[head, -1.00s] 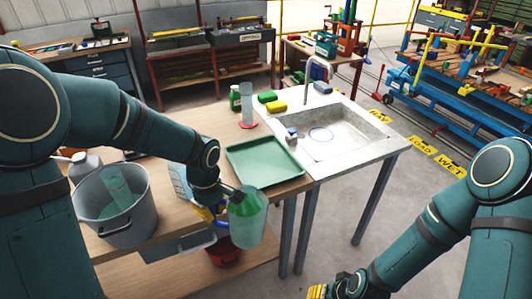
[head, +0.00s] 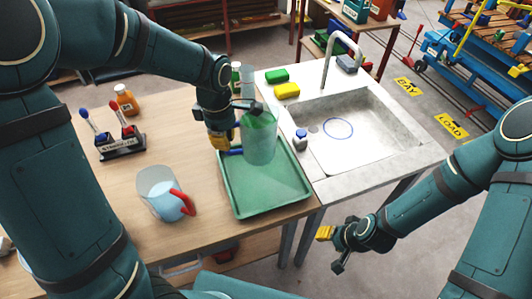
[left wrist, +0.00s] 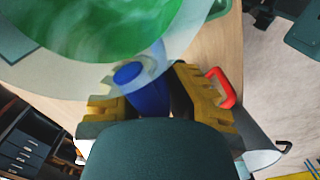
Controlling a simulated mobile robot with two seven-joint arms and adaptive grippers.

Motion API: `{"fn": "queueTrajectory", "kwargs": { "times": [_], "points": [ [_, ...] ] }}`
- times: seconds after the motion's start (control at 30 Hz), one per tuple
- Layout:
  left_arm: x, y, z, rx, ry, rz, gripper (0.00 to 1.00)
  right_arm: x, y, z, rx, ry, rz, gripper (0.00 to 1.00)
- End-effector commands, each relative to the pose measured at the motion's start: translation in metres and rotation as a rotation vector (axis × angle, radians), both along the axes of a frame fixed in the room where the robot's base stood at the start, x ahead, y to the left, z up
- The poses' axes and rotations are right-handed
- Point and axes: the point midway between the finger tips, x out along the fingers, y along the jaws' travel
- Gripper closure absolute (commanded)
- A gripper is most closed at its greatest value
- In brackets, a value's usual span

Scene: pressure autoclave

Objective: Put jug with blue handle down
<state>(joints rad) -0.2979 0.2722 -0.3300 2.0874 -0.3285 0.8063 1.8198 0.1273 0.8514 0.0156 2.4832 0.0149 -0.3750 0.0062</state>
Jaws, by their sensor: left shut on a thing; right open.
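The jug with the blue handle (head: 259,145) is clear, holds green liquid and stands about upright over the far part of the green tray (head: 262,198). I cannot tell whether its base touches the tray. My left gripper (head: 226,143) is shut on its blue handle, left of the jug body. In the left wrist view the blue handle (left wrist: 146,90) sits between the yellow fingers, with the green-filled jug (left wrist: 95,25) above. My right gripper (head: 332,245) is open and empty, off the table's front right side.
A jug with a red handle (head: 163,195) and pale blue liquid stands left of the tray. A labelled rack (head: 121,147) and an orange bottle (head: 126,99) are at the left. The sink (head: 345,130), with green and yellow sponges (head: 287,90) behind, is at the right. Bare wood lies around the red-handled jug.

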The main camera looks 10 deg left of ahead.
Motion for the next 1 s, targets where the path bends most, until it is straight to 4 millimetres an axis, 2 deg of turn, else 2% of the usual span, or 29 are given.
{"fn": "queueTrajectory", "kwargs": {
  "times": [0.13, 0.43, 0.67, 0.87, 1.0],
  "points": [
    [0.000, 0.000, -0.006, 0.001, 0.002, -0.001, 1.00, -0.001, 0.000, -0.001, 0.000, 0.002, 0.001, 0.53],
    [-0.001, 0.000, -0.056, 0.001, 0.003, -0.001, 1.00, -0.004, 0.001, -0.010, 0.002, 0.008, 0.006, 0.53],
    [-0.001, 0.000, -0.072, 0.001, 0.002, -0.001, 1.00, -0.004, 0.001, -0.013, 0.002, 0.010, 0.007, 0.53],
    [-0.001, 0.000, -0.098, 0.000, 0.002, 0.000, 1.00, -0.006, 0.001, -0.017, 0.003, 0.014, 0.011, 0.53],
    [0.000, 0.000, -0.100, 0.000, -0.001, -0.001, 1.00, -0.006, 0.001, -0.017, 0.003, 0.014, 0.011, 0.53]
  ]
}}
